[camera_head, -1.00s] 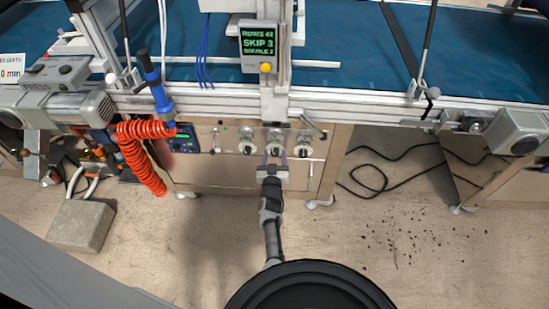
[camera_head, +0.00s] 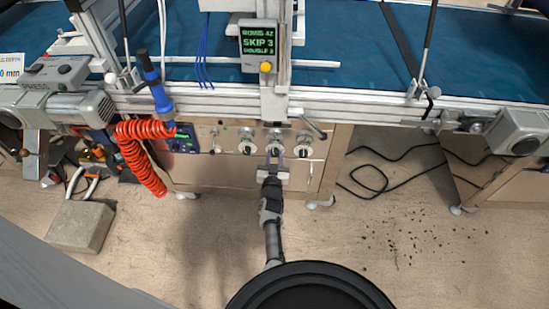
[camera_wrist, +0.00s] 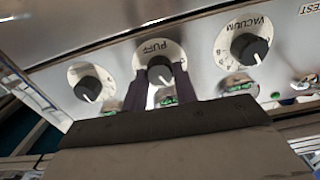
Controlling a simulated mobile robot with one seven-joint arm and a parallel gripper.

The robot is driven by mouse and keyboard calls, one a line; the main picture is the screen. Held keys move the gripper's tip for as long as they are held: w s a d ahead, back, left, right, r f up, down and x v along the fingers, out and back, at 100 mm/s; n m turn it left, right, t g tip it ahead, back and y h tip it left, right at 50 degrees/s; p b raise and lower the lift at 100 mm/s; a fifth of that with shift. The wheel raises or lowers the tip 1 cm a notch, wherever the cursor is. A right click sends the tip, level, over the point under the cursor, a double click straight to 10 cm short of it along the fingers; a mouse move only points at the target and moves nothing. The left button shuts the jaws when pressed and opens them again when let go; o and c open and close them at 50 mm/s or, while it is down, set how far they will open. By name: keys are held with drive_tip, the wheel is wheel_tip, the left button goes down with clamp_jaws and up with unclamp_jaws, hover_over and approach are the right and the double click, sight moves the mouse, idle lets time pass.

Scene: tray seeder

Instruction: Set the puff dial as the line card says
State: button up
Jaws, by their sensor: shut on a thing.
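The puff dial (camera_wrist: 158,72) is a black knob with a white pointer line on a white round scale, labelled PUFF upside down in the wrist view. My gripper (camera_wrist: 160,80) has one dark finger on each side of this knob and is shut on it. In the head view my gripper (camera_head: 275,156) reaches up to the middle dial (camera_head: 276,137) of three on the cabinet front. The fingers hide part of the scale. I cannot identify a line card in these views.
The vacuum dial (camera_wrist: 249,47) and another dial (camera_wrist: 87,88) flank the puff dial closely. A green screen (camera_head: 259,41) above reads SKIP 3; its other lines are blurred. A red coiled hose (camera_head: 140,155) hangs left. A concrete block (camera_head: 80,226) and dark cables lie on the floor.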

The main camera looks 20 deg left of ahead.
drive_tip(key=shift+f+m+b, duration=0.1)
drive_tip(key=shift+m+b, duration=0.55)
drive_tip(key=shift+m, duration=1.55)
drive_tip(key=o, duration=1)
drive_tip(key=shift+c, duration=0.2)
drive_tip(key=p+v, duration=0.1)
drive_tip(key=v, duration=1.2)
drive_tip(key=shift+s, duration=0.4)
drive_tip(key=shift+d, duration=0.1)
